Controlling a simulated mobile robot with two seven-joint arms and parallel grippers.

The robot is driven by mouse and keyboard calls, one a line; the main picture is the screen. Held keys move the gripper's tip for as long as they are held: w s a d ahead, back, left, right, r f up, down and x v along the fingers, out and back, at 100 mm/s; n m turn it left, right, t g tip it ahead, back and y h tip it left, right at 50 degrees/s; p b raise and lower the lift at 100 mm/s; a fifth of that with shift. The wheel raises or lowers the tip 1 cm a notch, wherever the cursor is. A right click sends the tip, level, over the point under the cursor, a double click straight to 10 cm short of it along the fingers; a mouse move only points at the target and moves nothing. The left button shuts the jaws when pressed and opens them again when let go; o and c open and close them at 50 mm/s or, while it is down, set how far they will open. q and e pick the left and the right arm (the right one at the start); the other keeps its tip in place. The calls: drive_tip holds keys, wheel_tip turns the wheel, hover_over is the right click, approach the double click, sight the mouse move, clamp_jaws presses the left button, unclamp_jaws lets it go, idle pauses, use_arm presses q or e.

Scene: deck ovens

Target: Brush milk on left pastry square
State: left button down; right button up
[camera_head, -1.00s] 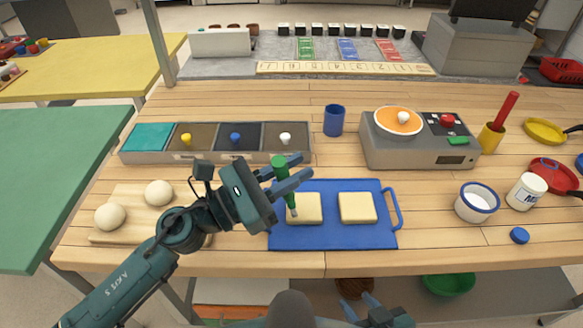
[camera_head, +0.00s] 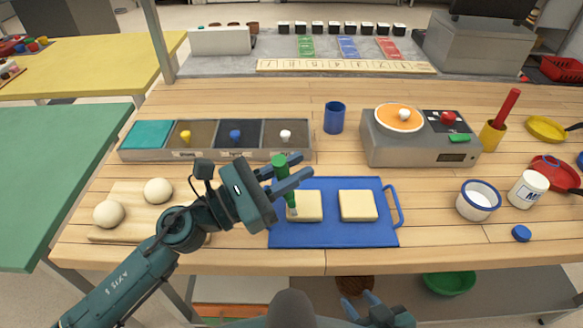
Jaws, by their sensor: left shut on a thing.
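Two pale pastry squares lie side by side on a blue tray (camera_head: 330,236) with a handle at its right. The left pastry square (camera_head: 309,206) is partly behind the brush; the right pastry square (camera_head: 357,205) is clear. My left gripper (camera_head: 287,178) is shut on a green-handled brush (camera_head: 281,166), held nearly upright, its pale tip at the left part of the left square. I cannot tell for sure whether the tip touches. A white bowl with a blue rim (camera_head: 479,198) and a jar marked "M" (camera_head: 527,190) stand at the right. My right gripper (camera_head: 366,306) is low at the bottom edge; its jaws are unclear.
A wooden board (camera_head: 127,194) with two dough balls is at the left. A bin row (camera_head: 215,155) and a blue cup (camera_head: 334,117) are behind the tray. A scale (camera_head: 420,150) stands back right. A blue lid (camera_head: 521,233) lies near the front edge.

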use_arm(q)
drive_tip(key=shift+f, duration=0.2)
idle(0.3)
drive_tip(key=d, duration=0.2)
drive_tip(key=w+d, duration=0.1)
drive_tip(key=d, duration=0.1)
drive_tip(key=shift+w+d, duration=0.2)
drive_tip(key=shift+d, duration=0.05)
idle(0.4)
drive_tip(key=shift+w+a, duration=0.15)
drive_tip(key=shift+w, duration=0.2)
drive_tip(key=shift+a, duration=0.1)
